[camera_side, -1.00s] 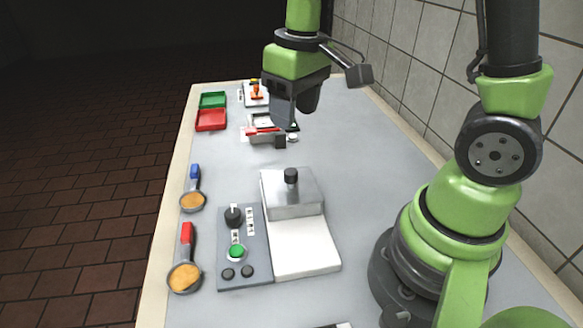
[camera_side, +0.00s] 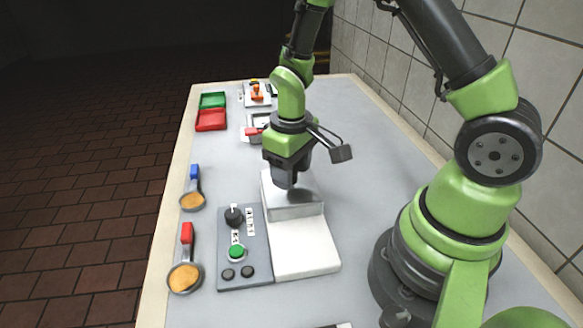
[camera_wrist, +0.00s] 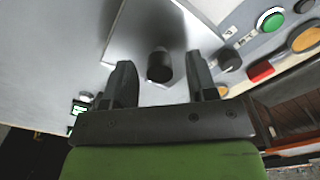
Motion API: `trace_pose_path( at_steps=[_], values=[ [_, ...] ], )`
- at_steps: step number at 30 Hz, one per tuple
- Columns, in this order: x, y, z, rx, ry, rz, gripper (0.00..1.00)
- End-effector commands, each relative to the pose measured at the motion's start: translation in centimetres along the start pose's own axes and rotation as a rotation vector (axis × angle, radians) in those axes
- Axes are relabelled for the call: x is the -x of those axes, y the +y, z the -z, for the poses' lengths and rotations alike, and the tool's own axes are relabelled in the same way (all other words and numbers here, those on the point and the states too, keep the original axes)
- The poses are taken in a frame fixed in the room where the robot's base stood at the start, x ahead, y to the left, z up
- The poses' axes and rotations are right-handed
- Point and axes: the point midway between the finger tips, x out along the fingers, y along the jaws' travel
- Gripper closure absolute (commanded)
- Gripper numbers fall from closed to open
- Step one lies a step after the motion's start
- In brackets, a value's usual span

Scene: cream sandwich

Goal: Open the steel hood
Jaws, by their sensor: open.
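The steel hood (camera_side: 293,211) is a shiny metal box on the back part of a white machine base (camera_side: 308,253). It sits closed and level. In the wrist view the hood (camera_wrist: 138,38) carries a black knob (camera_wrist: 160,66). My gripper (camera_wrist: 164,82) is open, with one finger on each side of the knob and gaps showing between. In the side view my gripper (camera_side: 288,184) is right above the hood and hides the knob. I cannot tell how far down the fingers reach beside the knob.
A grey control panel (camera_side: 226,270) with a black dial and a green button (camera_side: 237,252) stands left of the machine. Two scoops, blue-handled (camera_side: 193,189) and red-handled (camera_side: 185,262), lie further left. Green (camera_side: 213,100) and red (camera_side: 211,120) trays lie at the back.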

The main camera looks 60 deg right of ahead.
Motion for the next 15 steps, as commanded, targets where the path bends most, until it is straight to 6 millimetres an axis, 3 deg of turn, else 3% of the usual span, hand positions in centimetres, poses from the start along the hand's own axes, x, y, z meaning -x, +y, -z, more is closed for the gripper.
trace_pose_path(
  at_steps=[8,15],
  values=[
    [-0.13,0.0,-0.01,0.0,0.0,0.0,0.48],
    [-0.11,0.0,0.0,0.0,0.0,0.0,1.0]
  ],
)
